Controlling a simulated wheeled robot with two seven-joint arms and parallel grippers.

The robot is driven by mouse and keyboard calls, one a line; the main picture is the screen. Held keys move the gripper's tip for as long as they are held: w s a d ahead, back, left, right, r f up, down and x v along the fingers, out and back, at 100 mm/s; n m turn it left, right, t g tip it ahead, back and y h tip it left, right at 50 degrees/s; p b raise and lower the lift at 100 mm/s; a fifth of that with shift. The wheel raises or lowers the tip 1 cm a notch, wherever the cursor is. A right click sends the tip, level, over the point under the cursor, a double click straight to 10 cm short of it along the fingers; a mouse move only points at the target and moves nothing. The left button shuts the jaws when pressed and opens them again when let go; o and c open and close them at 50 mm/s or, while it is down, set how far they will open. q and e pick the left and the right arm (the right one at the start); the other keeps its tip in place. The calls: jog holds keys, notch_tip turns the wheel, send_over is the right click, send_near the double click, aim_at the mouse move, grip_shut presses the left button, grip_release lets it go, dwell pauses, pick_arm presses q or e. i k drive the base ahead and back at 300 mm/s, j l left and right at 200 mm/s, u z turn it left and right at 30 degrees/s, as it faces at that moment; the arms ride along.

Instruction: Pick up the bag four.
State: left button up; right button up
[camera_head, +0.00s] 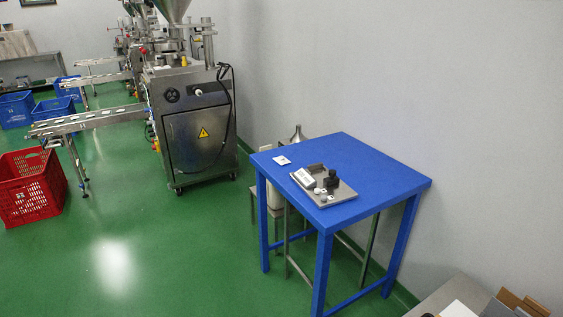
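A small flat white packet (282,160) with a dark mark lies on the blue table (365,170), near its left back corner. It looks like a teabag, but I cannot tell whether it is bag four. Small white packets also lie on the conveyor (88,118) of the machine at left, too small to tell apart. Neither of my grippers is in view.
A grey metal tray (343,193) on the blue table holds a black object (331,181) and small white items. A steel packing machine (195,120) stands behind. A red crate (30,187) and blue crates (15,110) are at left. The green floor (170,240) in front is clear.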

aim_at(282, 160)
jog(key=i+j+z, duration=0.75)
jog(key=i+j, duration=0.25)
jog(key=j, duration=0.15)
